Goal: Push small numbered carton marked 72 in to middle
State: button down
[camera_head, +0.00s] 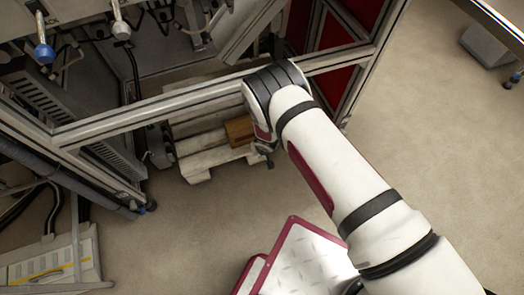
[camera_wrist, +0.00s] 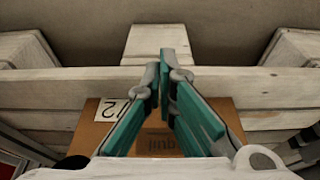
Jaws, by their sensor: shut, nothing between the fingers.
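A brown carton (camera_head: 239,130) rests on a pale wooden pallet (camera_head: 195,172) under the machine frame, close beside my gripper (camera_head: 267,153). In the wrist view the carton (camera_wrist: 92,134) lies below and behind my fingers. Its white label (camera_wrist: 113,110) shows digits ending in 2; the first is hard to read. Dark print shows on the carton, partly hidden by the fingers. My gripper (camera_wrist: 165,88) has teal finger pads, shut with nothing between them, over the carton and pointing toward the pallet planks (camera_wrist: 60,88). I cannot tell whether the fingers touch the carton.
A metal frame bar (camera_head: 170,98) crosses above the pallet, and my arm reaches down beside it. A dark red panel (camera_head: 335,60) stands at the right of the frame. A pale platform (camera_head: 50,268) lies at lower left.

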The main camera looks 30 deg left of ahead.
aim_at(251, 129)
jog(key=shift+w+a+f+b, duration=0.35)
jog(key=shift+w+a+b, duration=0.2)
jog(key=shift+w+a, duration=0.25)
jog(key=shift+w+a+f+b, duration=0.3)
jog(key=shift+w+a+b, duration=0.3)
jog(key=shift+a, duration=0.25)
